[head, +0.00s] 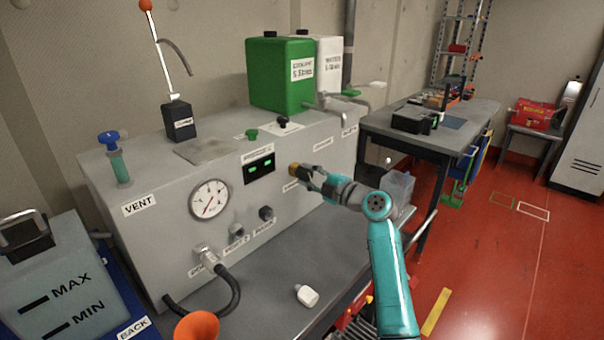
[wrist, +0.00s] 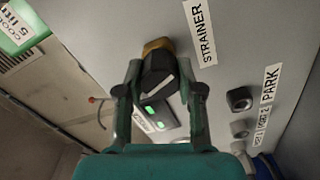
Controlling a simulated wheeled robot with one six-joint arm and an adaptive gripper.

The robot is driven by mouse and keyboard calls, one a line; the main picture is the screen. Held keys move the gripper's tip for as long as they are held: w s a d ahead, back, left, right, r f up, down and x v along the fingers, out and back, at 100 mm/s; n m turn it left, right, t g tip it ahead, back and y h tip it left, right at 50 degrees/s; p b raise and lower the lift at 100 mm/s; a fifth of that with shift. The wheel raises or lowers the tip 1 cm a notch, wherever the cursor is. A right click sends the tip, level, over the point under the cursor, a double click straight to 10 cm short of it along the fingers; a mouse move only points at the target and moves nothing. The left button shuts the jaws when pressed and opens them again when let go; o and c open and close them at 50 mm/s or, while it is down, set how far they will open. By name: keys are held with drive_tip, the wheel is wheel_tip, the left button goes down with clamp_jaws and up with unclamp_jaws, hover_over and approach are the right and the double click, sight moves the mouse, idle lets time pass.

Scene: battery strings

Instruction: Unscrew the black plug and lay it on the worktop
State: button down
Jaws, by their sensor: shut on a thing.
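The black plug (wrist: 157,72) sits at a brass collar (wrist: 157,45) beside the STRAINER label in the wrist view. My gripper (wrist: 158,88) is shut on the plug, with one finger on each side of it. In the head view my gripper (head: 308,176) reaches the front of the grey cabinet, and the brass collar (head: 293,168) shows just past the fingertips. The plug is mostly hidden there by the fingers. I cannot tell how far the plug is threaded in. The grey worktop (head: 268,290) lies below the cabinet front.
A small white bottle (head: 306,295) lies on the worktop. A black hose (head: 236,290) and an orange funnel (head: 197,326) are at its left. A clear bin (head: 398,187) stands behind my arm.

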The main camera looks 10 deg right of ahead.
drive_tip(key=n, duration=0.5)
drive_tip(key=shift+n, duration=0.3)
drive_tip(key=c, duration=0.7)
unclamp_jaws()
drive_tip(key=shift+o, duration=0.3)
drive_tip(key=shift+v, duration=2.55)
